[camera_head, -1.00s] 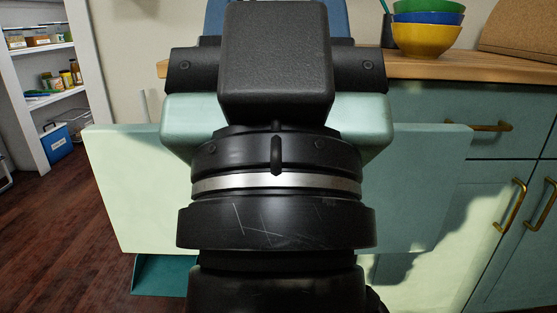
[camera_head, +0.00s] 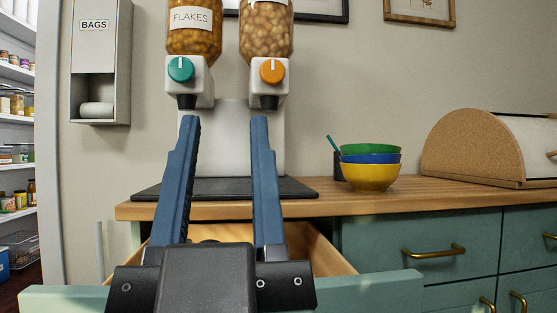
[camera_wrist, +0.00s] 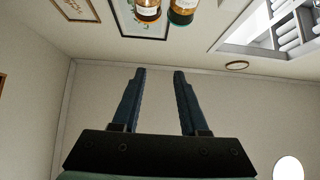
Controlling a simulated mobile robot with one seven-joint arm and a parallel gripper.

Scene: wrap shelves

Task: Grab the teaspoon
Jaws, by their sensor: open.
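No teaspoon can be made out for certain. A thin teal handle (camera_head: 331,143) sticks up from a dark cup (camera_head: 338,165) behind the stacked bowls; I cannot tell what it belongs to. A drawer (camera_head: 370,292) stands pulled open below the counter, its wooden inside mostly hidden by my gripper. My gripper (camera_head: 225,122) is open and empty, its two blue fingers pointing up in front of the dispenser. In the wrist view my gripper (camera_wrist: 158,73) also shows spread fingers with nothing between them.
A two-jar dispenser (camera_head: 233,130) stands on a dark mat (camera_head: 305,188). Green, blue and yellow bowls (camera_head: 370,177) and a cork-ended bread box (camera_head: 470,150) stand right on the wooden counter (camera_head: 420,197). A bag holder (camera_head: 96,60) hangs on the wall.

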